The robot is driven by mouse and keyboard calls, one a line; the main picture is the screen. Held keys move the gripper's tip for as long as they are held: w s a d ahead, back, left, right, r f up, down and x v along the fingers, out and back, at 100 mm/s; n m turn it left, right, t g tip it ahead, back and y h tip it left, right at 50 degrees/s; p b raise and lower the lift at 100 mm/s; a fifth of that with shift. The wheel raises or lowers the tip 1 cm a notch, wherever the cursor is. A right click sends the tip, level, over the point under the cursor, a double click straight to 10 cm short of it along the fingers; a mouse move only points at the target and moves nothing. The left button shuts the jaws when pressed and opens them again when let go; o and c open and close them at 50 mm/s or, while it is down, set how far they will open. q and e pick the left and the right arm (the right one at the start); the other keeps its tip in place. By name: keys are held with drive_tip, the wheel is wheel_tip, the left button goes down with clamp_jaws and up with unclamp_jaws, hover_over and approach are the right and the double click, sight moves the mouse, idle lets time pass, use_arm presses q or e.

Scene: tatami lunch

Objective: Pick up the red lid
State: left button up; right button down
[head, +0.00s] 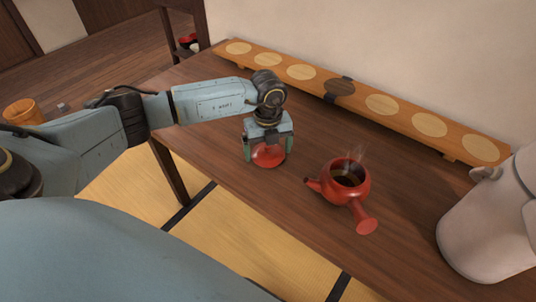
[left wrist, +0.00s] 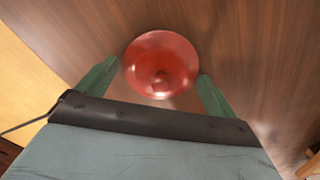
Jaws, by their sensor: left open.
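The red lid (head: 268,155) lies on the dark wooden table (head: 310,231), left of the red teapot. In the left wrist view the lid (left wrist: 160,62) is round and glossy with a knob near its middle. My left gripper (head: 268,158) is over the lid and open. Its two green fingers stand on either side of the lid; in the left wrist view the fingers (left wrist: 156,72) show small gaps to the rim. The red teapot (head: 348,184) stands open with dark steaming liquid inside, its side handle pointing to the front right. My right gripper is not in view.
A long wooden board (head: 300,73) with pale round spots and one dark one runs along the back of the table. A large pale rounded object (head: 487,225) is at the right edge. Tatami (head: 233,228) lies below the table's front edge.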

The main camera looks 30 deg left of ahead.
use_arm(q)
drive_tip(key=shift+c, duration=0.3)
drive_tip(key=c, duration=0.6)
drive_tip(key=shift+r, duration=0.1)
drive_tip(key=shift+c, duration=0.2)
